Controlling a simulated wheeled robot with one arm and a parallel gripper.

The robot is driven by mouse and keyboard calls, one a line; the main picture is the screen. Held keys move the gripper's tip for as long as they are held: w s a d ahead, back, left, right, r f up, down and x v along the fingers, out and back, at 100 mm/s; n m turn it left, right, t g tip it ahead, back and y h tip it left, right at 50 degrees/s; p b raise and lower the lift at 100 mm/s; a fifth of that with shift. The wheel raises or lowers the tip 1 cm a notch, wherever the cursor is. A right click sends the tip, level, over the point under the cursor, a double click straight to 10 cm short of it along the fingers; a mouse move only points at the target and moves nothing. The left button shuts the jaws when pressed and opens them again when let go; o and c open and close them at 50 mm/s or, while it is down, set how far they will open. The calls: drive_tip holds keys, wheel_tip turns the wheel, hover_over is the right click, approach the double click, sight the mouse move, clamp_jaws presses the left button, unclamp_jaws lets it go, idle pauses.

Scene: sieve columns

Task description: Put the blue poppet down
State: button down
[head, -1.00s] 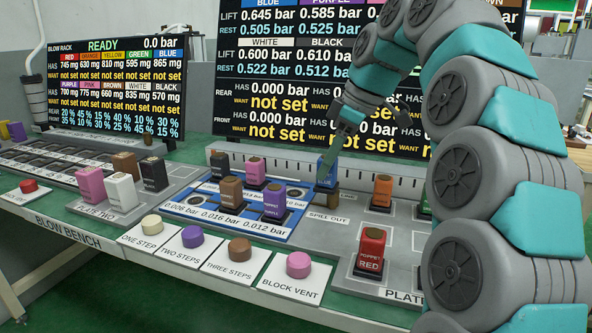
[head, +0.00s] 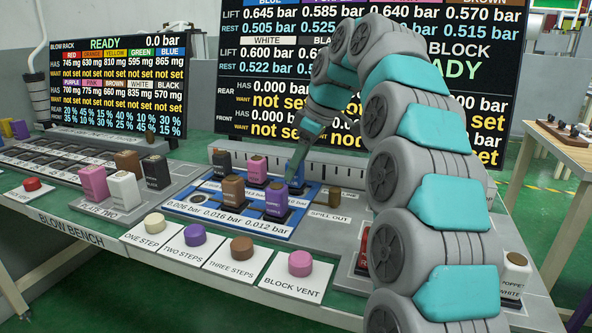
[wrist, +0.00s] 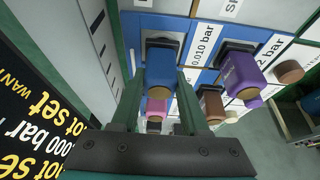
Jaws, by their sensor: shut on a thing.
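The blue poppet (head: 293,172) is upright at the rear right place of the blue block (head: 185,208). My gripper (head: 302,150) is shut on it from above, and the arm partly hides it in the head view. In the wrist view the blue poppet (wrist: 160,65) with its tan cap sits between both fingers of my gripper (wrist: 160,78). A black seat (wrist: 172,42) shows directly around its lower end; I cannot tell whether it rests fully in it. The purple poppet (head: 275,200) stands in front of it.
The brown poppet (head: 233,190), pink poppet (head: 257,168) and black poppet (head: 222,162) stand on the same block. Four push buttons, including the block vent button (head: 300,263), line the front. My arm hides much of the plate at the right.

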sight(304, 187)
drive_tip(key=shift+f, duration=0.25)
drive_tip(key=shift+f, duration=0.15)
drive_tip(key=shift+c, duration=2)
unclamp_jaws()
drive_tip(key=shift+v, duration=1.25)
drive_tip(key=shift+p+v, duration=0.7)
drive_tip(key=shift+v, duration=0.6)
drive_tip(key=shift+d, duration=0.1)
drive_tip(key=s+d, duration=0.4)
drive_tip(key=d, duration=0.7)
drive_tip(key=shift+s, duration=0.3)
